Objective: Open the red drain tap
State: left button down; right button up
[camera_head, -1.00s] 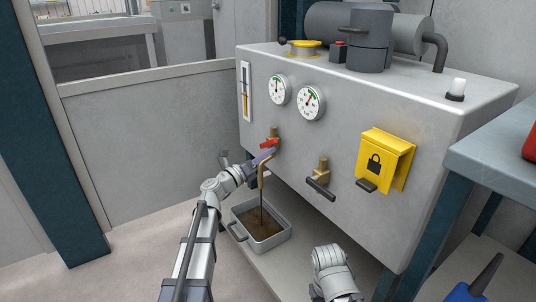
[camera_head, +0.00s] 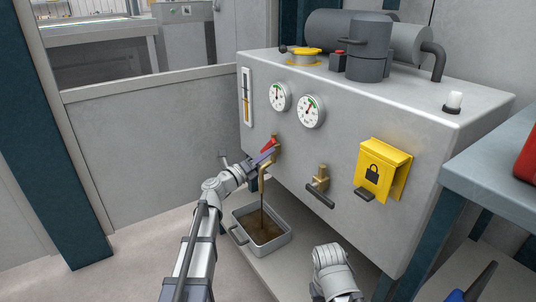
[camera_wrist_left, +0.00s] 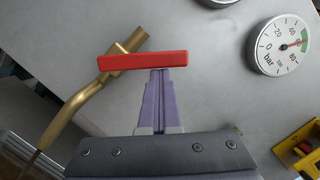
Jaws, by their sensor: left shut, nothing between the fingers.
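The red drain tap handle (camera_head: 268,147) sits on a brass valve low on the front of the grey tank, tilted in the head view. In the left wrist view the red handle (camera_wrist_left: 143,61) lies across the view, just beyond my fingertips. My left gripper (camera_head: 264,157) is shut and empty, with its purple fingers close against the handle; in the left wrist view its fingertips (camera_wrist_left: 161,74) meet the handle's lower edge. Brown fluid runs from the bent brass spout (camera_head: 262,181) into the grey drain tray (camera_head: 283,240) below. My right gripper is not in view; only my right arm shows.
A second brass valve with a dark handle (camera_head: 319,199) is to the right, beside a yellow lock box (camera_head: 372,168). Two gauges (camera_head: 311,111) are above the tap. A grey-blue bench (camera_head: 480,160) stands at the right. Floor left of the tray is clear.

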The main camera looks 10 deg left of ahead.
aim_at(273, 144)
pick_arm(q)
jog(key=shift+w+a+r+p, duration=0.3)
jog(key=shift+r+p, duration=0.15)
jog(key=shift+r, duration=0.1)
jog(key=shift+w+a+r+p, duration=0.25)
jog(key=shift+r+p, duration=0.15)
jog(key=shift+r, duration=0.1)
jog(key=shift+w+a+r+p, duration=0.5)
jog(key=shift+w+a+r, duration=0.05)
jog(key=shift+w, duration=0.05)
jog(key=s+d, duration=0.3)
jog(key=shift+s, duration=0.2)
jog(key=r+v, duration=0.1)
jog(key=v, duration=0.8)
jog(key=shift+s+a+r, duration=0.2)
jog(key=shift+s, duration=0.1)
dwell(0.7)
